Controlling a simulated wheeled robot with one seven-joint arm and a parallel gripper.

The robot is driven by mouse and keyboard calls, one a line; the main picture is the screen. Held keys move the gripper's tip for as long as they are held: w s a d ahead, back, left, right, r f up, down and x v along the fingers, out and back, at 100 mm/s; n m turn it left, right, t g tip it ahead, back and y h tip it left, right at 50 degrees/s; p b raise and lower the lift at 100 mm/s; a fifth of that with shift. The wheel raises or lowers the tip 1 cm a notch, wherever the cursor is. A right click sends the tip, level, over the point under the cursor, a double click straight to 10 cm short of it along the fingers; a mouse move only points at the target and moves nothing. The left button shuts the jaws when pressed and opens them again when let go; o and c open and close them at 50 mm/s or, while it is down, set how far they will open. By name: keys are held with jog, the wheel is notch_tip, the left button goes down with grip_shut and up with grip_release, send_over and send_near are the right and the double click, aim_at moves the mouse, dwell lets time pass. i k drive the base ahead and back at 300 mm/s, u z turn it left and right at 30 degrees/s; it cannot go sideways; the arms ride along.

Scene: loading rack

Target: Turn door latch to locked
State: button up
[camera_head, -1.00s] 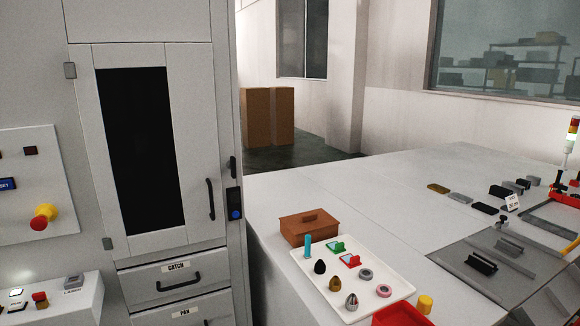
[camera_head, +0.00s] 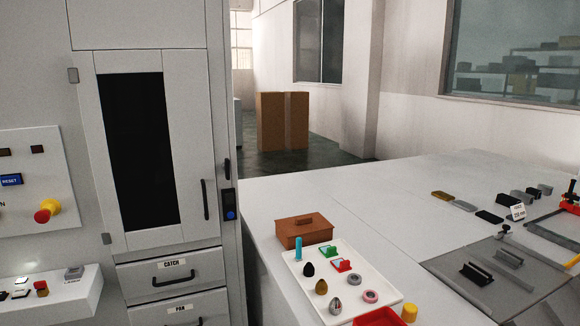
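The cabinet door (camera_head: 190,150) is pale grey with a tall dark window (camera_head: 140,150) and looks shut. A black bar handle (camera_head: 206,199) stands upright near its right edge. A small black latch (camera_head: 227,169) sits on the frame to the right of the door, upright; I cannot tell whether it is locked. Just below it is a dark box with a blue round button (camera_head: 230,215). My gripper is not in view.
Drawers labelled CATCH (camera_head: 172,265) and PAN lie below the door. A control panel (camera_head: 28,180) with a red-yellow knob is at the left. A white table at the right carries a brown box (camera_head: 302,232) and a white tray (camera_head: 385,288) of small parts.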

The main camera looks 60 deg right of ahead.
aim_at(226, 167)
jog(key=z, duration=0.85)
jog(key=i, duration=0.4)
